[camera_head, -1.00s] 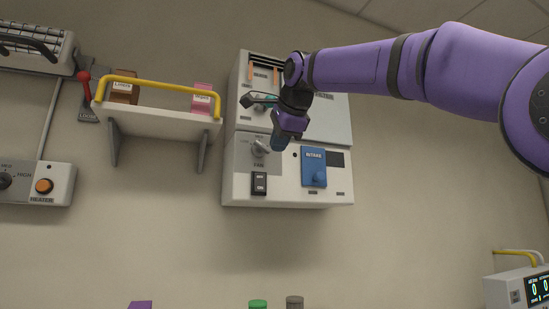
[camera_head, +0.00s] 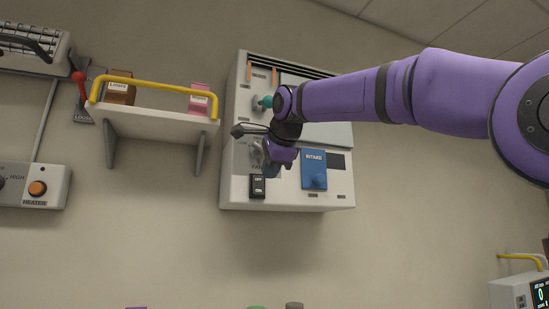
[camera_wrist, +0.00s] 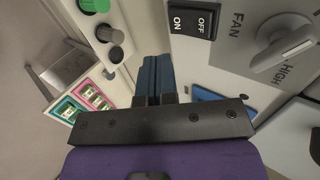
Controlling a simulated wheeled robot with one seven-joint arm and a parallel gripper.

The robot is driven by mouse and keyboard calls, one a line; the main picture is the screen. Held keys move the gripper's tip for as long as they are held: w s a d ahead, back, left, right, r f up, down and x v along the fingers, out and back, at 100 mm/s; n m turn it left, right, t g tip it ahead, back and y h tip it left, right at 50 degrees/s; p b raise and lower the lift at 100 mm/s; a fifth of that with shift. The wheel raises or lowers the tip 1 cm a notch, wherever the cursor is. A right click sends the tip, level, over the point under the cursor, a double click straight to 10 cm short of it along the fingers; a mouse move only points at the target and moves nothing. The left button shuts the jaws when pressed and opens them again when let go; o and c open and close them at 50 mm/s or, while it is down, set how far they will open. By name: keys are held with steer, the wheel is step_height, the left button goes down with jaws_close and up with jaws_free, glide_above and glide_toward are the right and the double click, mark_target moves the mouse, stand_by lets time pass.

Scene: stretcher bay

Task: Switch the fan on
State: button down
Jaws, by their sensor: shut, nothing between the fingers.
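The fan's black rocker switch, marked ON and OFF, is on the white wall panel (camera_head: 330,196). In the wrist view the switch (camera_wrist: 194,19) is just above and right of my fingertips, with the grey FAN knob (camera_wrist: 285,48) further right. In the head view the switch (camera_head: 258,186) sits below my gripper (camera_head: 272,170), and the fan knob (camera_head: 256,152) is partly hidden behind it. My gripper (camera_wrist: 153,58) is shut with its blue fingers together and nothing between them. I cannot tell whether it touches the panel.
A blue INTAKE cover (camera_head: 314,169) is right of my gripper. A shelf with a yellow rail (camera_head: 150,86) holds boxes at the left. A heater panel (camera_head: 36,187) is at lower left. Green and grey caps show low down. The wall below the panel is clear.

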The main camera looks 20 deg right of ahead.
mark_target(259, 191)
steer(key=x, duration=0.3)
steer(key=r+x, duration=0.1)
steer(key=x, duration=0.1)
steer(key=shift+w+f, duration=0.25)
steer(key=shift+w, duration=0.3)
steer(key=shift+w+f, duration=0.1)
steer(key=shift+w, duration=0.7)
steer(key=shift+w+f, duration=0.15)
steer(key=shift+w, duration=0.15)
